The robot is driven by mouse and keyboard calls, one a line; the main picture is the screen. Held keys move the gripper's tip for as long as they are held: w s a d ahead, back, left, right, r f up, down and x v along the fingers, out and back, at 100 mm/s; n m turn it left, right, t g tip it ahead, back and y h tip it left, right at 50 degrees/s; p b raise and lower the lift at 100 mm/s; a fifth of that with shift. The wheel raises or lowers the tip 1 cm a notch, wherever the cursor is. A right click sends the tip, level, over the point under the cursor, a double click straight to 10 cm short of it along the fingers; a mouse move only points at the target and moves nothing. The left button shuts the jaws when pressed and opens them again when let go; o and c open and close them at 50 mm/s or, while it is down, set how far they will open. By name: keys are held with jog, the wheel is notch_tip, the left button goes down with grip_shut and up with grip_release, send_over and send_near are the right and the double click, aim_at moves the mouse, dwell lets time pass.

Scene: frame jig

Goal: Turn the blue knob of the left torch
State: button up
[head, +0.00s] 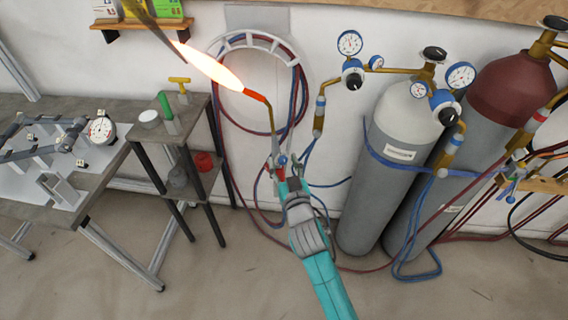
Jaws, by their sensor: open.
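A lit torch (271,125) stands upright in the middle of the head view, its copper tip bent up to the left. A long orange-white flame leaves the tip toward the upper left. Its small blue knob (282,160) sits low on the torch body, with a red part just below it. My gripper (284,180) is open, at the lower end of this torch, close below the blue knob. Whether a finger touches the knob cannot be told. My gripper and arm hide the torch's lower part. A second torch (516,168) is at the right edge, by a wooden holder.
Grey gas cylinder (385,190) and red-topped cylinder (510,88) with gauges stand at right. Hoses hang from a white wall rack (258,38) and lie on the floor. A small side table (172,127) and a bench with a jig (100,165) stand left. The flame crosses the upper left.

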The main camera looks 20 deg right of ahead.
grip_shut()
jog(key=shift+n+t, duration=0.3)
jog(key=shift+n, duration=0.5)
grip_release()
jog(key=s+a, duration=0.1)
jog(key=s, duration=1.1)
jog(key=shift+a+f, duration=0.3)
jog(key=shift+f, duration=0.05)
jog(key=shift+w, duration=0.1)
